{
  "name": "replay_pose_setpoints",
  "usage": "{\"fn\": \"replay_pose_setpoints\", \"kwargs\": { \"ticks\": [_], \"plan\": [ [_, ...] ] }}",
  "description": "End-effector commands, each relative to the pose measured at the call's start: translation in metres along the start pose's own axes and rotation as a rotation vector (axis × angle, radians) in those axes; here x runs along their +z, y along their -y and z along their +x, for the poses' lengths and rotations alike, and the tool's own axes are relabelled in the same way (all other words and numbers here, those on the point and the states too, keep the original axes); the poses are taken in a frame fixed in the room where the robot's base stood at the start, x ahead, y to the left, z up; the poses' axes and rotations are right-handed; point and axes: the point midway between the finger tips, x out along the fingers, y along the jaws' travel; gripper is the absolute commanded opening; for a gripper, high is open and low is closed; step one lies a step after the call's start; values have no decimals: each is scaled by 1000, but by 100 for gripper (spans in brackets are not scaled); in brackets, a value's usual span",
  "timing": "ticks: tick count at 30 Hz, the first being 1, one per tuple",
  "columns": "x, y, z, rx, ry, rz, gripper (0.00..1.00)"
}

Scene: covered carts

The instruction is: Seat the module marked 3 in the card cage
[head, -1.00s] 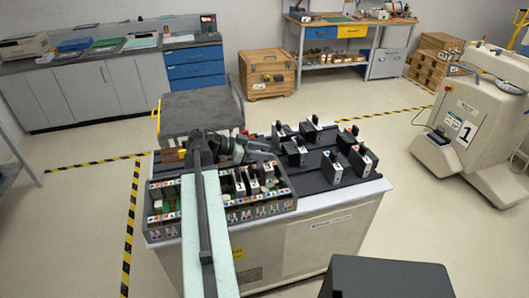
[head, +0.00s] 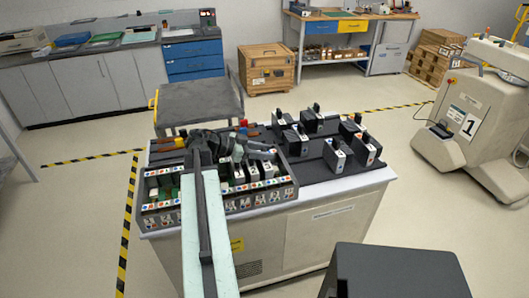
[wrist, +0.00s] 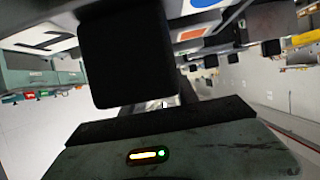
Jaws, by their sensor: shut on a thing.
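The card cage (head: 160,222) is a dark open box on the left part of the covered cart, with coloured labels along its front. Several white-faced modules with black handles stand in its middle and right; green boards show at its left. My gripper (head: 247,148) is over the back of the cage, partly hidden behind my arm. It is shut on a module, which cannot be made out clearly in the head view. In the wrist view a large black block (wrist: 128,55) fills the upper middle, beyond my gripper's dark edge.
A dark rack (head: 305,167) right of the cage holds several upright modules (head: 336,155). A grey trolley (head: 198,101) stands behind the cart. A white machine marked 1 (head: 465,115) is at right. The floor between is clear.

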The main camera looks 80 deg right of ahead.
Motion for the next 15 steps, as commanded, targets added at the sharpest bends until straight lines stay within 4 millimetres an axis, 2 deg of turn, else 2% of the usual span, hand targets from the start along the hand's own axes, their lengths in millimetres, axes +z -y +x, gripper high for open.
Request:
{"fn": "replay_pose_setpoints", "kwargs": {
  "ticks": [14, 15],
  "plan": [
    [2, 0, 1, 0, -1, 0, 0],
    [2, 0, 1, 0, -1, 0, 42]
  ]
}}
